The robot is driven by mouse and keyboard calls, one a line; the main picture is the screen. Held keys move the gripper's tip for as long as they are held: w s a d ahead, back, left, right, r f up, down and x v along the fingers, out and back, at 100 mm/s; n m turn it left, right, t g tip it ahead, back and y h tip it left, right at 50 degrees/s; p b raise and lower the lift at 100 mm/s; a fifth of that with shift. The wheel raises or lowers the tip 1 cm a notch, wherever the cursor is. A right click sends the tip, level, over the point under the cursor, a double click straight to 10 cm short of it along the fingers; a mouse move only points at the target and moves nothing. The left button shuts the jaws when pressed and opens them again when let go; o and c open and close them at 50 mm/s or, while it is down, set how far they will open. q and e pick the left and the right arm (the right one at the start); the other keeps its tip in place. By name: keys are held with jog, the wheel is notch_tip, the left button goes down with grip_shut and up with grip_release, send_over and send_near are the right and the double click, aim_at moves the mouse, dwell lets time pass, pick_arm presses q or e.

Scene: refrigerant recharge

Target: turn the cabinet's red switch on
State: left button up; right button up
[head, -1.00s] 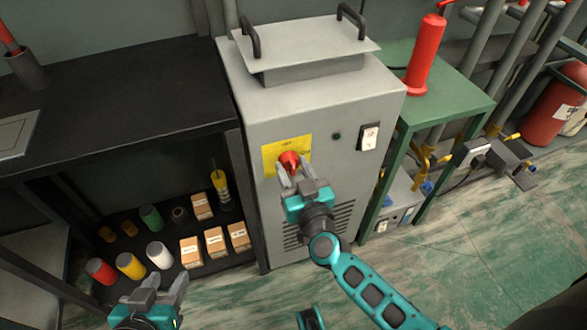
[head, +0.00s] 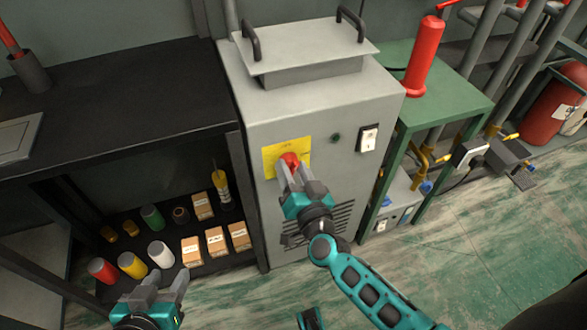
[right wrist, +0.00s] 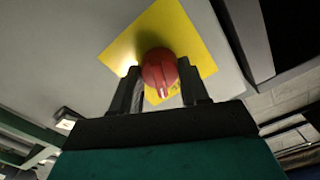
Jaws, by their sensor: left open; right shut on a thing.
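The grey cabinet (head: 258,112) stands in the middle of the head view. Its red switch (head: 290,160) sits on a yellow plate (head: 270,160) on the front face. My right gripper (head: 290,170) is at the switch, shut on it, and its fingers hide part of it. In the right wrist view the red switch (right wrist: 160,70) shows as a round knob between the two fingers, with the yellow plate (right wrist: 190,35) behind it. My left gripper (head: 165,283) is open and empty at the lower left, away from the cabinet.
A black shelf unit (head: 110,140) with cans and small boxes (head: 215,240) stands left of the cabinet. A green table (head: 455,98) with a red cylinder (head: 424,55) stands to the right. A white rocker switch (head: 369,138) and a dark round lamp (head: 336,138) are on the cabinet front.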

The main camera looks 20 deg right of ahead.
jog(key=m, duration=0.2)
jog(key=shift+m, duration=0.4)
jog(key=m, duration=0.3)
jog(key=shift+m, duration=0.3)
jog(key=m+b, duration=0.1)
jog(key=m, duration=0.3)
jog(key=shift+m, duration=0.3)
jog(key=shift+r+m, duration=0.1)
jog(key=shift+m, duration=0.6)
jog(key=o, duration=1.1)
jog(key=shift+c, duration=0.2)
